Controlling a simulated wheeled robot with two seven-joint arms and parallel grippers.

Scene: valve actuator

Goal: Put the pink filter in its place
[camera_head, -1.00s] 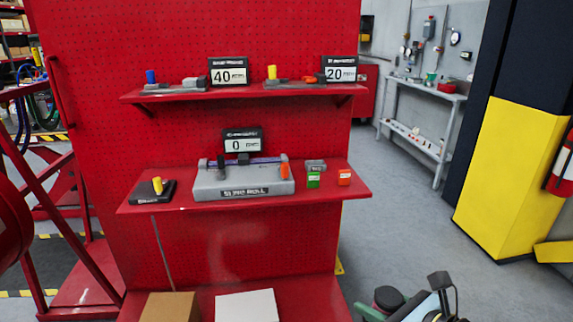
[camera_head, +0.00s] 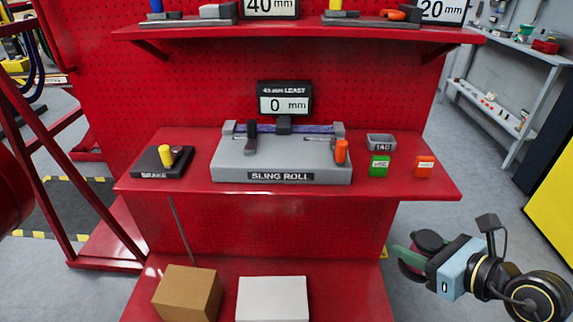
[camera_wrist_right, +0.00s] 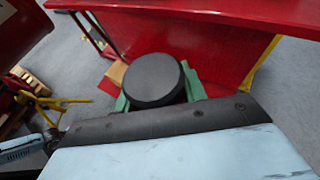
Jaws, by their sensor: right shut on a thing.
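My right gripper (camera_head: 424,256) is at the lower right of the head view, in front of and to the right of the red stand. Its green fingers are shut on a dark round piece (camera_head: 430,240), which shows a dull maroon tint. In the right wrist view this piece (camera_wrist_right: 153,80) is a thick disc with a black face, between the green fingers. No clearly pink filter shows elsewhere, and I cannot tell its place from these views. My left gripper is not in view.
The red shelf (camera_head: 200,188) carries a grey sling roll unit (camera_head: 235,168), a black brake block (camera_head: 150,160), a grey tray (camera_head: 381,141), a green box (camera_head: 379,166) and an orange box (camera_head: 424,166). A brown box (camera_head: 187,295) and a white box (camera_head: 272,298) sit below. Floor is clear at right.

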